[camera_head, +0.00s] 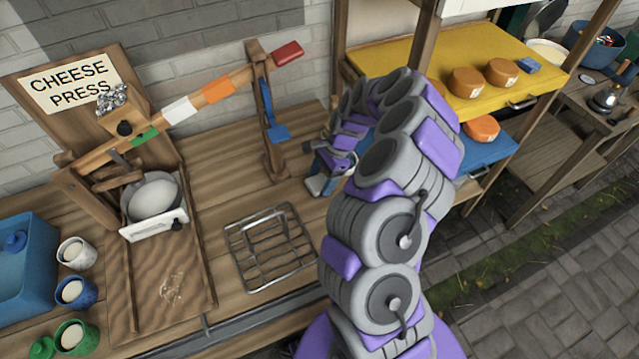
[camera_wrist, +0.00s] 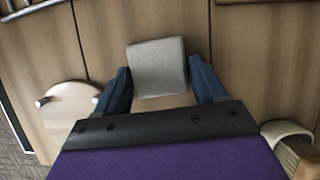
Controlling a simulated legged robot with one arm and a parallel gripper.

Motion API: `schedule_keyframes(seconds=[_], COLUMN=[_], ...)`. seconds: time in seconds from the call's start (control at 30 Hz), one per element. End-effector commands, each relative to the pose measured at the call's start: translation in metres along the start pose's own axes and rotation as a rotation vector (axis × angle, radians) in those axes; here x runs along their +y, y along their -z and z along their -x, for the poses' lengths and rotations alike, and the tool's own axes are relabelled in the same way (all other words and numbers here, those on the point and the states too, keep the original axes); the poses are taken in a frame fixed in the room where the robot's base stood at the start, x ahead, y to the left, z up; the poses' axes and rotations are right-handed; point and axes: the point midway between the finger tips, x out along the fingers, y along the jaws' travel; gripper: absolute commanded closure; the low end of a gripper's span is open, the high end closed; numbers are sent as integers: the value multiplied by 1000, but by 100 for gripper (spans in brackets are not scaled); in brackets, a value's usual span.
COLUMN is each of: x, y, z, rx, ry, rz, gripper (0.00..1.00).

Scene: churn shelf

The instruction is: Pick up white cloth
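The white cloth (camera_wrist: 157,66) looks like a small folded, pale grey-white block in the wrist view, lying on the wooden counter. My gripper (camera_wrist: 161,86) is open, with one blue finger on each side of the cloth's near end. The cloth's far part extends beyond the fingertips, and I see no firm grip on it. In the head view my gripper (camera_head: 322,177) is low over the counter right of the press, partly hidden by my arm.
A wire rack (camera_head: 268,248) lies on the counter left of my arm. The cheese press lever post (camera_head: 270,120) stands close by. A round wooden piece (camera_wrist: 68,108) lies left in the wrist view, and a pale container (camera_wrist: 284,131) stands right. Shelves with orange cheeses (camera_head: 467,82) are at right.

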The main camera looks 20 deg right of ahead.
Motion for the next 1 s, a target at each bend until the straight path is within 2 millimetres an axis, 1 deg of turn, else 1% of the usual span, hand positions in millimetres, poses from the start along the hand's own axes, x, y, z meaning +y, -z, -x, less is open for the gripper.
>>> schedule_keyframes(seconds=[0.03, 0.07, 0.33, 0.67, 0.77, 0.83, 0.97, 1.0], x=[0, 0, 0, 0, 0, 0, 0, 6], y=[-1, -1, -2, -2, -4, -7, -16, -15], z=[0, 0, 0, 3, 9, 17, 38, 37], rx=[0, 0, 3, 0, 1, 1, 3, 1], ry=[0, 0, 0, 0, 1, 1, 3, 1], rz=[1, 1, 1, 1, 2, 2, 2, 0], gripper=[35, 38, 64, 64, 64, 64, 64, 64])
